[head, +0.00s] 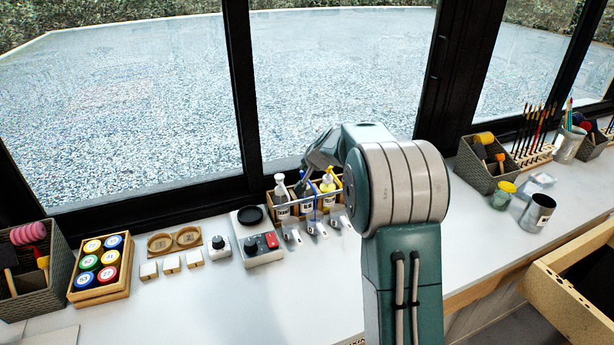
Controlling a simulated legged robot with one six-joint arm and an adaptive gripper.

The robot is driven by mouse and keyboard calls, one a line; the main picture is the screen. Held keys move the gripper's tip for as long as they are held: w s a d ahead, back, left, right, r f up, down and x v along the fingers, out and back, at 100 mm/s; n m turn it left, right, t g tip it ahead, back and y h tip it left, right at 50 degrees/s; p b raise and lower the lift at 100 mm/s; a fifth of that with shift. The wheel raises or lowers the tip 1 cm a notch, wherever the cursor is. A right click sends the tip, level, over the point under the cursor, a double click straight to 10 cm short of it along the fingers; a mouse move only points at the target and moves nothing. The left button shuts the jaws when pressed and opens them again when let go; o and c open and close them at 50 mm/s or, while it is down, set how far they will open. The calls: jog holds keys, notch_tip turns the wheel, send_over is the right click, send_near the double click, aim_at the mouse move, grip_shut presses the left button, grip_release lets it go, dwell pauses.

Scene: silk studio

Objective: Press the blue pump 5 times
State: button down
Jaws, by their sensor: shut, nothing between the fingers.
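Several pump bottles stand in a wooden caddy (297,212) on the white counter below the window. A white-topped bottle (281,198) is on the left and a yellow-topped bottle (328,187) is on the right. Between them a bit of the blue pump (302,175) shows, mostly hidden behind my gripper. My gripper (301,190) is shut and empty and points down at the middle of the caddy, close to the blue pump. I cannot tell whether it touches the pump.
Small clear dishes (316,228) stand in front of the caddy. A brush basket (490,165) and a dark cup (537,213) are right.

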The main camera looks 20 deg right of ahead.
aim_at(305, 173)
jog(key=shift+f, duration=0.4)
jog(key=shift+r, duration=1.35)
notch_tip(305, 173, up, 6)
dwell(0.4)
dwell(0.6)
